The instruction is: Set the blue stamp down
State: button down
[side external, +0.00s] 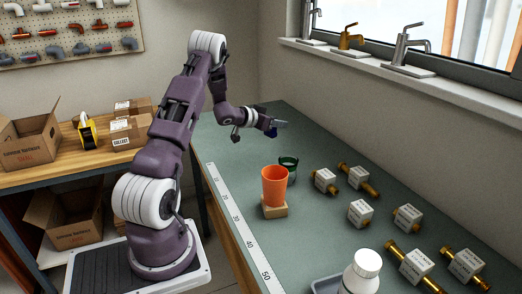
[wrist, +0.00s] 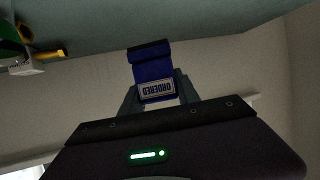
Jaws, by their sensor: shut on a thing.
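The blue stamp (wrist: 152,70) has a white label reading ORDERED and is held between my gripper's fingers (wrist: 156,95) in the wrist view. In the side external view my gripper (side external: 278,125) is at the end of the outstretched arm, over the far part of the green bench top (side external: 226,140). A small dark blue bit of the stamp (side external: 271,132) shows under the fingers there. The stamp appears to be held above the bench top; its exact height is hard to tell.
An orange cup (side external: 274,183) stands on a wooden block (side external: 274,211), with a dark green cup (side external: 289,167) behind it. Several brass fittings with white label blocks (side external: 360,212) lie to the right. A white bottle (side external: 362,272) stands in front. The far bench is clear.

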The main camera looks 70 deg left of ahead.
jog(key=s+a+n+g+y, duration=0.3)
jog(key=s+a+n+y, duration=0.15)
jog(key=s, duration=0.65)
jog(key=shift+n+y, duration=0.45)
jog(key=f, duration=1)
jog(key=shift+s+d, duration=0.1)
jog(key=shift+s, duration=0.15)
jog(key=c, duration=0.9)
grip_release()
jog(key=shift+f, duration=0.1)
